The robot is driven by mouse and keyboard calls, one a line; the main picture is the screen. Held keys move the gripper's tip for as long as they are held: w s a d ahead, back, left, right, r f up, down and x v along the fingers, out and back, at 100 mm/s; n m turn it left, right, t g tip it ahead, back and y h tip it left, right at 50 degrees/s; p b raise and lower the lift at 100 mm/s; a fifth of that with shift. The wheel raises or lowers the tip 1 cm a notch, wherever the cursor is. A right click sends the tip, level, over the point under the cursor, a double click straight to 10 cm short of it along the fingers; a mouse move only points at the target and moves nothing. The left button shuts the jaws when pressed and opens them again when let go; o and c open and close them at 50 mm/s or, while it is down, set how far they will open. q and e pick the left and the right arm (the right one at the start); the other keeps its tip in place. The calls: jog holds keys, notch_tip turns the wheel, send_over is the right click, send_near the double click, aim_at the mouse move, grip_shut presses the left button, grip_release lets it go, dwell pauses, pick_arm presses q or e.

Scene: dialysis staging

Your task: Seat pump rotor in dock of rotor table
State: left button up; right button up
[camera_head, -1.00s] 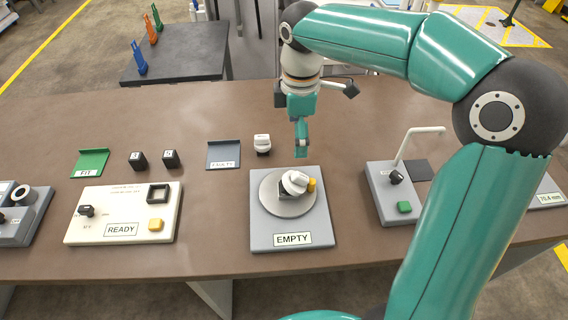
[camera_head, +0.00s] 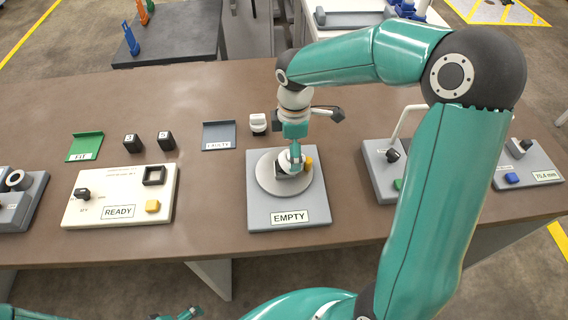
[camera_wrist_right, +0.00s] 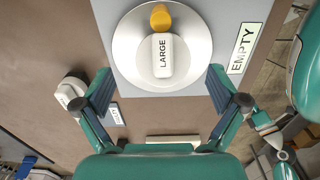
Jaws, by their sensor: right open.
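The rotor table (camera_head: 262,215) is a grey base with a round disc (camera_head: 262,182) and a sign reading EMPTY. A white piece marked LARGE (camera_wrist_right: 163,56), apparently the pump rotor, is over the disc; it also shows in the head view (camera_head: 284,168), partly covered by my gripper. A dark part shows beneath it; I cannot tell whether it is seated. My right gripper (camera_head: 295,160) is over the rotor. In the right wrist view its open fingers (camera_wrist_right: 159,72) are spread either side of the rotor's near end, apart from it. Part of my left gripper (camera_head: 186,313) shows at the bottom edge.
A second white piece (camera_head: 258,123) stands behind the rotor table, beside a blue-grey FAULTY tray (camera_head: 219,136). A cream READY panel (camera_head: 121,197) is left; a grey fixture with a bent white rod (camera_head: 399,128) is right. A yellow knob (camera_wrist_right: 160,17) adjoins the rotor.

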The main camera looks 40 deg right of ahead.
jog(key=f, duration=0.4)
jog(key=shift+a+f, duration=0.2)
jog(key=shift+a, duration=0.05)
jog(key=shift+c, duration=0.3)
jog(key=shift+w+r, duration=0.1)
jog(key=c, duration=1.4)
jog(key=shift+o, duration=0.2)
